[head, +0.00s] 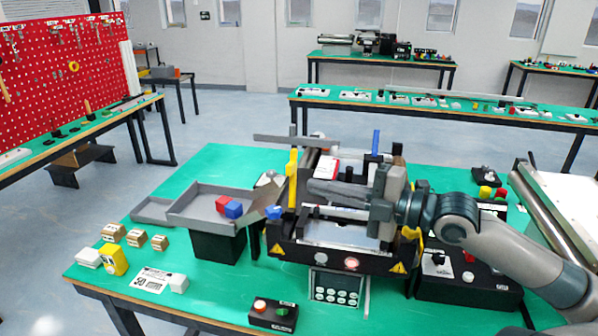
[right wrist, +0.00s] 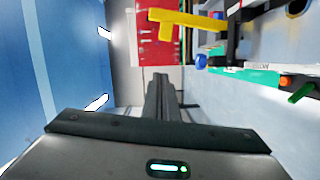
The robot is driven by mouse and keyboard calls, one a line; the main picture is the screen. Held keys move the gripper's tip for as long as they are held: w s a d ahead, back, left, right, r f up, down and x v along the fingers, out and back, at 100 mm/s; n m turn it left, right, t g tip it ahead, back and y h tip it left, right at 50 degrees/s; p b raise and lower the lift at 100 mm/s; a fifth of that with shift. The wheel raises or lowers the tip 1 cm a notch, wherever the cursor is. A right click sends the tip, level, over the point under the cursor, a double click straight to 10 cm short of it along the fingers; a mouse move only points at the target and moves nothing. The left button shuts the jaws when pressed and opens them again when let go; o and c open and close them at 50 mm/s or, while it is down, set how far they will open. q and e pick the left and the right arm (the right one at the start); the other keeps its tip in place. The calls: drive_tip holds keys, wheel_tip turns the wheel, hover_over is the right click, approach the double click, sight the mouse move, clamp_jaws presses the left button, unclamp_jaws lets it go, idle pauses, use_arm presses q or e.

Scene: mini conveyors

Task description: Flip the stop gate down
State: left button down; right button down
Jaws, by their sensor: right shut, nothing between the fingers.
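The mini conveyor (head: 335,235) stands on the green table with black side frames and yellow warning labels. A yellow upright lever (head: 292,180) stands at its left end; it also shows in the right wrist view (right wrist: 185,20). A blue upright piece (head: 375,143) stands at the far side. I cannot tell for certain which part is the stop gate. My right gripper (head: 318,188) is shut and empty above the conveyor, its fingers pointing left toward the yellow lever, apparently apart from it. Its closed fingers show in the right wrist view (right wrist: 162,90). My arm hides part of the conveyor's right end.
A grey tray (head: 185,210) with a red cube (head: 223,203) and a blue cube (head: 234,210) sits left of the conveyor. Small boxes (head: 114,232) lie at the table's left. A button box (head: 272,314) is at the front edge. A keypad panel (head: 337,288) is below the conveyor.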

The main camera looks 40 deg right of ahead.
sight(291, 184)
drive_tip(key=w+f+p, duration=0.1)
drive_tip(key=w+p, duration=0.3)
drive_tip(key=w, duration=0.4)
idle(0.6)
drive_tip(key=shift+w+d, duration=0.1)
drive_tip(key=shift+w, duration=0.1)
